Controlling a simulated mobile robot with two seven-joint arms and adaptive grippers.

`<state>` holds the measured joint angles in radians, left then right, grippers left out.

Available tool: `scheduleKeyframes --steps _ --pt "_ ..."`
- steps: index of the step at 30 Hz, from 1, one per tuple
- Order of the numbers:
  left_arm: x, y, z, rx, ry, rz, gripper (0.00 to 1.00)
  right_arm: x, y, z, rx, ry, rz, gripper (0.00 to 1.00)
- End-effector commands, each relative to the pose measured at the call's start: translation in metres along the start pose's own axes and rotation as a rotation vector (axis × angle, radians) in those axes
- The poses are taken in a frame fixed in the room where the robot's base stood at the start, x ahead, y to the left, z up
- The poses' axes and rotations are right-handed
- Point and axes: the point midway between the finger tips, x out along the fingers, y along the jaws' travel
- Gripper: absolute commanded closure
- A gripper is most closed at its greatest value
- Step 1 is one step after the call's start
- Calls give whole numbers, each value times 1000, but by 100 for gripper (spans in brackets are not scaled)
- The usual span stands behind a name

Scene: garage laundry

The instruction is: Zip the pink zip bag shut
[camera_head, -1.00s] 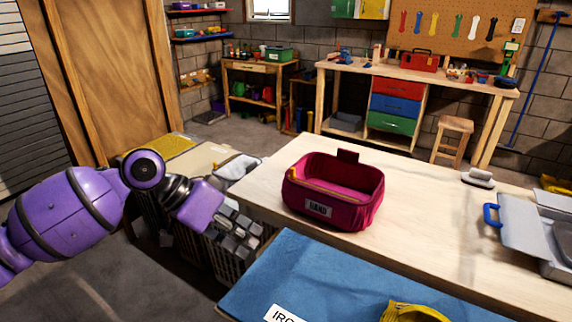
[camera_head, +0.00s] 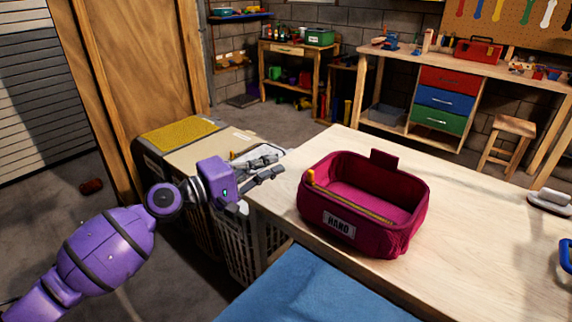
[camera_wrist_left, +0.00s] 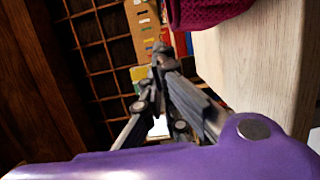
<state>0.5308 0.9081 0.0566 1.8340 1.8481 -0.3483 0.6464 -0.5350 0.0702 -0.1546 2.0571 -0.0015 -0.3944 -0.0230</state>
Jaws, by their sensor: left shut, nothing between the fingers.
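The pink zip bag (camera_head: 396,240) stands upright on the pale wooden table, its top wide open. A label reading "HAND" is on its near side. In the left wrist view, the gripper (camera_wrist_left: 161,50) shows beside the table edge, and part of the bag (camera_wrist_left: 208,12) is at the top. My right gripper is out of view.
A blue mat (camera_head: 290,290) lies in front. Laundry baskets (camera_head: 238,250) stand below my left gripper, beside the table. A workbench (camera_head: 400,62) with drawers stands at the back.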

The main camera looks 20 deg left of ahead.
Motion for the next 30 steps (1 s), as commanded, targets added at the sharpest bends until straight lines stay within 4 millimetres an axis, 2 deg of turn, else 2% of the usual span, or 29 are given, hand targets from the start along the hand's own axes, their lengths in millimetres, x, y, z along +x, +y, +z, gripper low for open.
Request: scheduleKeyframes --steps 1,3,6,12,24,30 --pt "11 4 0 2 -1 3 100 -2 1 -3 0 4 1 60" --pt "20 3 5 2 -2 0 100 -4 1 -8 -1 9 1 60" --pt "22 5 21 4 -2 1 100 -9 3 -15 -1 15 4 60" --pt "26 2 37 2 0 0 100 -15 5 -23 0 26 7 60" --pt "26 -1 39 0 -1 -1 100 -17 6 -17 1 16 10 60" --pt "27 0 43 1 -1 0 100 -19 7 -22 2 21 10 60"
